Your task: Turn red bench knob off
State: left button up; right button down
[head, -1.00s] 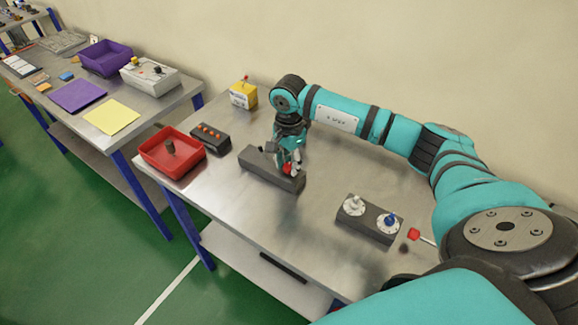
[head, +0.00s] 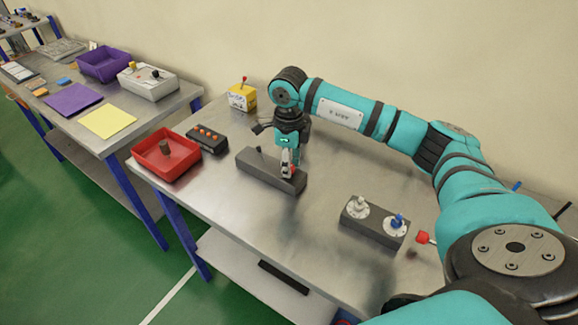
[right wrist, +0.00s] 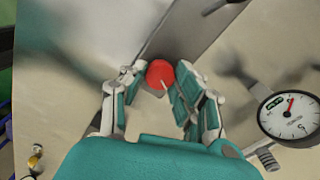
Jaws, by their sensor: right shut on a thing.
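The red knob (right wrist: 160,74) is round and sits on a long dark grey block on the bench. In the right wrist view it lies between the two fingertips, with a pale line on its face. In the head view only a sliver of its red shows behind my fingers. My right gripper (head: 288,168) points down over the right end of the dark block (head: 258,169). It also shows in the right wrist view (right wrist: 157,82), with its fingers closed on the knob's sides. My left gripper is not in view.
A grey block (head: 375,222) with a white and a blue knob stands to the right, near a red-tipped lever (head: 422,238). A red tray (head: 150,150), a black button box (head: 208,139) and a yellow switch box (head: 242,96) are to the left. A round gauge (right wrist: 290,116) is beside my gripper.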

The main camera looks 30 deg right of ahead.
jog(key=shift+m+b, duration=0.45)
jog(key=shift+m, duration=1.45)
jog(key=c, duration=1)
grip_release()
jog(key=shift+r, duration=0.25)
notch_tip(320, 180, up, 12)
jog(key=shift+f, duration=0.2)
